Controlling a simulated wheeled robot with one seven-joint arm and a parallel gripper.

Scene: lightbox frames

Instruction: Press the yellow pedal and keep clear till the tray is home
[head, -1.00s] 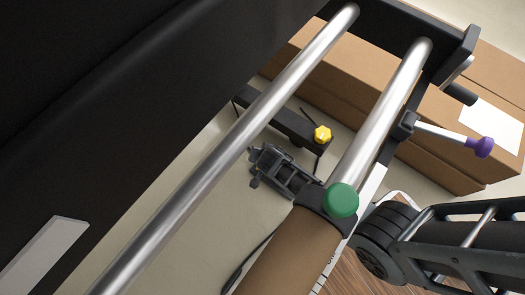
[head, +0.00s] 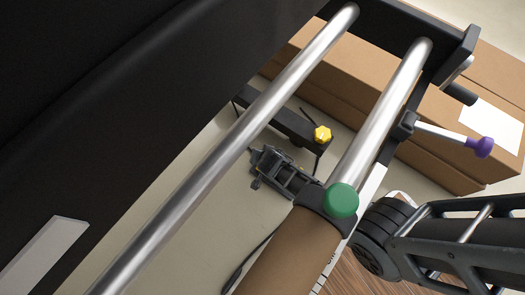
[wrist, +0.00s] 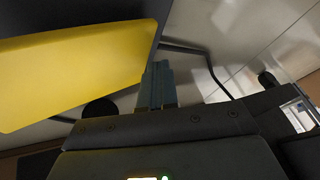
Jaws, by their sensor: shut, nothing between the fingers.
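In the wrist view the yellow pedal (wrist: 75,72) is a broad flat plate filling the upper left. My gripper (wrist: 158,78) is shut and empty, its fingertips at the pedal's right edge in the picture; I cannot tell whether they touch. In the head view my gripper (head: 270,166) is low over the pale floor, between two metal rails. Only a tiny yellow speck shows beside it there; most of the pedal is hidden. I cannot identify the tray for certain.
A dark bar (head: 285,122) with a yellow knob (head: 322,134) lies above my gripper in the picture. A green knob (head: 341,200) and purple knob (head: 480,147) sit by the rails (head: 385,110). Cardboard boxes (head: 340,75) stand behind. A large black body (head: 130,90) fills the left.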

